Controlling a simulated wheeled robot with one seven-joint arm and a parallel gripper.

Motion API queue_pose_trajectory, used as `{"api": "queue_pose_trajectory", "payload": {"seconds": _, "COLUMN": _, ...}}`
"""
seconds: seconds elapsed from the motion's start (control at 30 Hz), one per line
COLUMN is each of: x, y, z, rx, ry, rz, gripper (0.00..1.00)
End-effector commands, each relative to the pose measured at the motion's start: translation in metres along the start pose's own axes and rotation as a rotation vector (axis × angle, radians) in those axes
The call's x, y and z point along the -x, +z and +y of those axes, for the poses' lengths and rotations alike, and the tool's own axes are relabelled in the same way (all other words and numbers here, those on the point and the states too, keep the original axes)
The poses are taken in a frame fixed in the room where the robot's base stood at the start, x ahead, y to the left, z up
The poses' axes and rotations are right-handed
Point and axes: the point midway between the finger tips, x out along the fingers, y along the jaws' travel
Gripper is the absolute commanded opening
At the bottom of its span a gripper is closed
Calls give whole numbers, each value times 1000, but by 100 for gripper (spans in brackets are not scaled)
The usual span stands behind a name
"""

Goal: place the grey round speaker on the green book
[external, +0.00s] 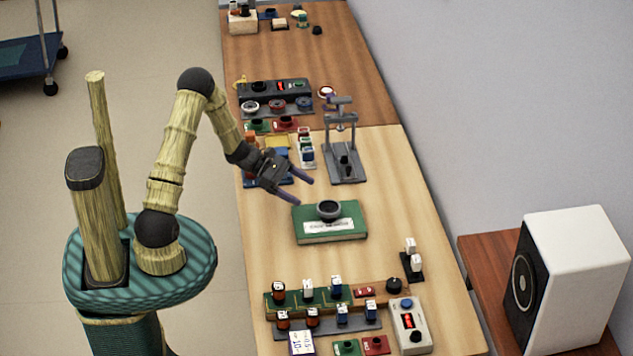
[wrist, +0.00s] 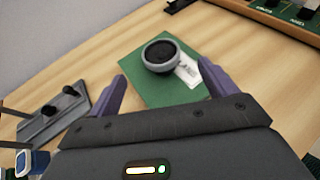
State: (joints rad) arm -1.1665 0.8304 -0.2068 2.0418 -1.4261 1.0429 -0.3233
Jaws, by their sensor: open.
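The grey round speaker (external: 328,209) sits on top of the green book (external: 308,237), which lies flat on the light wooden table. In the wrist view the speaker (wrist: 160,55) rests near the far part of the book (wrist: 137,78), its dark cone facing up, beside a white label. My gripper (external: 296,190) is open and empty, a little behind and to the left of the speaker in the external view. In the wrist view its two purple fingers (wrist: 165,84) are spread, with the speaker beyond them and apart from them.
A grey stand (external: 345,165) stands behind the book. Racks of small bottles (external: 310,292) and a white meter (external: 410,322) are at the table's near end. A large white speaker box (external: 575,275) stands on a side table at right. Bare tabletop surrounds the book.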

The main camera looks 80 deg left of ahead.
Motion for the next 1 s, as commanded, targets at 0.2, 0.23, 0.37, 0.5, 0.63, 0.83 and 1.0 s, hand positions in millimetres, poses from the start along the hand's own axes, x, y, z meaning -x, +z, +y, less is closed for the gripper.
{"api": "queue_pose_trajectory", "payload": {"seconds": 0.2, "x": -2, "y": 2, "z": -4, "rx": -12, "ry": -13, "rz": 8, "gripper": 84}}
{"api": "queue_pose_trajectory", "payload": {"seconds": 0.23, "x": -4, "y": 3, "z": -7, "rx": -23, "ry": -24, "rz": 16, "gripper": 84}}
{"api": "queue_pose_trajectory", "payload": {"seconds": 0.37, "x": -20, "y": 13, "z": -39, "rx": -137, "ry": -138, "rz": 93, "gripper": 84}}
{"api": "queue_pose_trajectory", "payload": {"seconds": 0.5, "x": -38, "y": 25, "z": -98, "rx": -377, "ry": -350, "rz": 229, "gripper": 84}}
{"api": "queue_pose_trajectory", "payload": {"seconds": 0.63, "x": -42, "y": 32, "z": -150, "rx": -653, "ry": -553, "rz": 352, "gripper": 84}}
{"api": "queue_pose_trajectory", "payload": {"seconds": 0.83, "x": -33, "y": 41, "z": -209, "rx": -1116, "ry": -825, "rz": 486, "gripper": 84}}
{"api": "queue_pose_trajectory", "payload": {"seconds": 1.0, "x": -21, "y": 52, "z": -242, "rx": -1543, "ry": -1014, "rz": 541, "gripper": 84}}
